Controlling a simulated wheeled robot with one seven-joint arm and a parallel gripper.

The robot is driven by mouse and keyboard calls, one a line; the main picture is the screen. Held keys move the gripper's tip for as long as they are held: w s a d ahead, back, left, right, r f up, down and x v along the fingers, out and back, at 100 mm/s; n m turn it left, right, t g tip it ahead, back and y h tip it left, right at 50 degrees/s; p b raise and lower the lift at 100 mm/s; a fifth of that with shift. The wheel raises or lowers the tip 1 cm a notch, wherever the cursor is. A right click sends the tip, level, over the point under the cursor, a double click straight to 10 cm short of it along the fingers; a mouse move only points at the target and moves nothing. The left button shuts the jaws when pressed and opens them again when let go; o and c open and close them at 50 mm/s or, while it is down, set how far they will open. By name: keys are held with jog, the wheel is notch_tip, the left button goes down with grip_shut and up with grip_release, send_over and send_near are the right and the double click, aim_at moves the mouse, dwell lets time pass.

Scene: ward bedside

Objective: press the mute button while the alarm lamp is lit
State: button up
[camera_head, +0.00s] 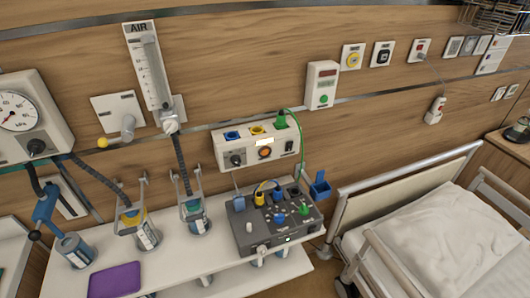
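No label marks a mute button or alarm lamp clearly enough to read. A white wall box (322,85) has a small red window (327,73) and a green round button (323,98). Below it, a white wall unit (222,147) has coloured sockets, knobs and a small bright orange-white window (265,153) that looks lit. A dark grey device (262,232) on the shelf has several knobs, a green knob (304,209) and a tiny green light (287,239). I cannot tell which of these holds the button and lamp. My gripper is not in view.
A white shelf (185,262) carries canisters (75,250) and a purple pad (115,281). A green cable (302,135) hangs in front of the wall unit's right side. A gauge (18,113) and an air flowmeter (148,65) are on the wall. A bed (430,235) stands right.

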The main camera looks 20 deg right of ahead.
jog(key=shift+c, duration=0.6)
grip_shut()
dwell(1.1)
